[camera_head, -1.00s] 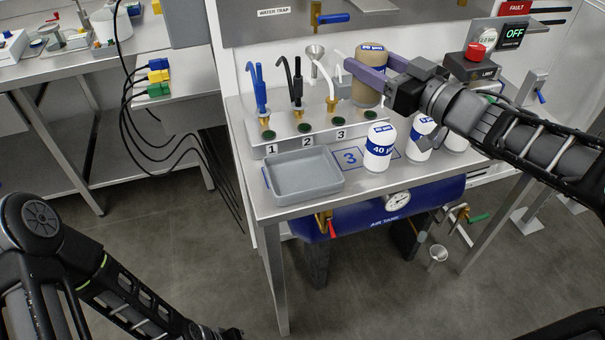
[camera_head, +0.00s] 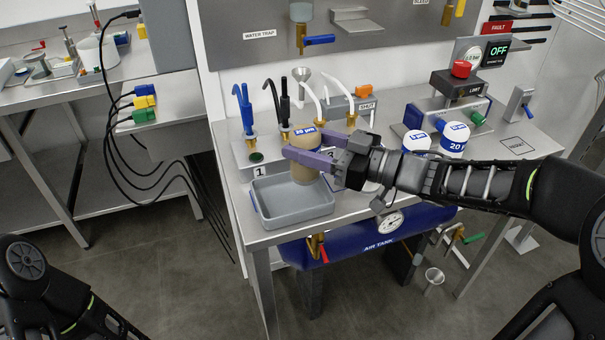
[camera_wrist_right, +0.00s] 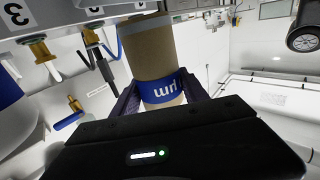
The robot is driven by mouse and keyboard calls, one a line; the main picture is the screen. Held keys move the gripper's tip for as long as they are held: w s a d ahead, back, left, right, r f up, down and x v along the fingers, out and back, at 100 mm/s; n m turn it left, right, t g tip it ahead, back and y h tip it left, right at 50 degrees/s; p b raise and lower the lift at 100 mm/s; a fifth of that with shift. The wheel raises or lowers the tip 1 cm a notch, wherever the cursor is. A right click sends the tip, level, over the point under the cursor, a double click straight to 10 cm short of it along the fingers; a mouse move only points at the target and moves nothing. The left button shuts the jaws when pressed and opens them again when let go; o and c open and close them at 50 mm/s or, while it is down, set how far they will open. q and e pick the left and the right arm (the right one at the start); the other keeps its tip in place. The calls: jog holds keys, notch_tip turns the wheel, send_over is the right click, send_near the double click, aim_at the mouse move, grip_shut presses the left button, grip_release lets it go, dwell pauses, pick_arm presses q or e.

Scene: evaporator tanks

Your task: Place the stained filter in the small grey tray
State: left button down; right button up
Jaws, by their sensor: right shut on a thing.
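The stained filter (camera_head: 306,166) is a brown cylinder with a blue band on its cap. My right gripper (camera_head: 308,156) is shut on it and holds it upright, above or just behind the back right part of the small grey tray (camera_head: 292,217). I cannot tell the exact height between them. The filter (camera_wrist_right: 155,65) also shows between the purple fingers in the right wrist view. The tray looks empty. My left gripper is out of view; only part of my left arm shows at lower left.
White filters with blue bands (camera_head: 453,140) stand to the right of my right gripper. Behind the tray is a metal stand (camera_head: 247,148) with coloured hoses. A black box with a red button (camera_head: 461,70) is at the back right. The bench front edge lies close to the tray.

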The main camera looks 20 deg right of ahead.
aim_at(318, 172)
jog(key=shift+f, duration=0.95)
jog(key=shift+f+b, duration=0.45)
jog(key=shift+f, duration=1.45)
jog(key=shift+f, duration=0.2)
jog(key=o, duration=1.5)
jog(key=shift+r, duration=0.15)
jog(key=shift+d, duration=0.1)
jog(key=v, duration=1.2)
